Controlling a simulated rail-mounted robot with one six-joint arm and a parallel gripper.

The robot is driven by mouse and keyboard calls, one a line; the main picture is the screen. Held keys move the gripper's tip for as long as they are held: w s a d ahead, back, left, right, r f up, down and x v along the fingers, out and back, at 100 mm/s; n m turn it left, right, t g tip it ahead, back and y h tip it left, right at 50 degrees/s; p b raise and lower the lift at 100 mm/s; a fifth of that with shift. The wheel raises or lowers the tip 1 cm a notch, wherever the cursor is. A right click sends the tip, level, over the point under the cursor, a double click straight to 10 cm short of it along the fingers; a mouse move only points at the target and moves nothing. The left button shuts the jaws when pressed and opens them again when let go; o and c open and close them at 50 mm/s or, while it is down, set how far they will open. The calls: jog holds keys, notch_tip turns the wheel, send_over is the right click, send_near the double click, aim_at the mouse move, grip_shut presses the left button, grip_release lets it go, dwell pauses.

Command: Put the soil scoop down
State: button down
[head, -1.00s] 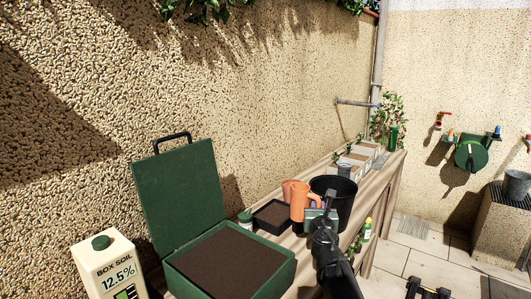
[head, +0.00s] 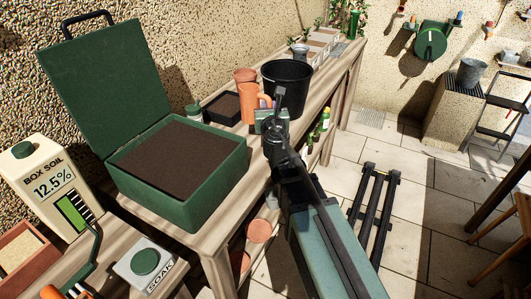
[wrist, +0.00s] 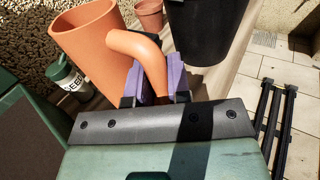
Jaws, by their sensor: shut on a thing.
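The soil scoop looks like the orange cup with a curved side handle (head: 249,108). It stands out in front of the black pot in the head view. In the wrist view the scoop (wrist: 93,48) fills the upper left, mouth upward. My gripper (head: 268,107) is shut on its handle; in the wrist view the purple pads of my gripper (wrist: 154,80) close around the handle's lower part. The scoop is roughly upright, over or on the wooden bench (head: 205,235). I cannot tell whether its base touches the bench. Its inside is hidden.
A green box of soil (head: 185,205) with its lid open is at left. A black tray (head: 222,106), a seed jar (wrist: 66,76) and a black pot (head: 288,90) are close around the scoop. A soil carton (head: 48,185) and a soak button (head: 146,262) are nearer.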

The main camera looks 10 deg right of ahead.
notch_tip(320, 180, down, 12)
jog(key=b, duration=0.9)
jog(key=shift+f+b, duration=0.2)
jog(key=shift+b, duration=0.15)
jog(key=shift+r+p, duration=0.3)
jog(key=shift+r, duration=0.05)
jog(key=shift+f, duration=0.3)
jog(key=c, duration=1.1)
grip_release()
jog(key=shift+r, duration=0.1)
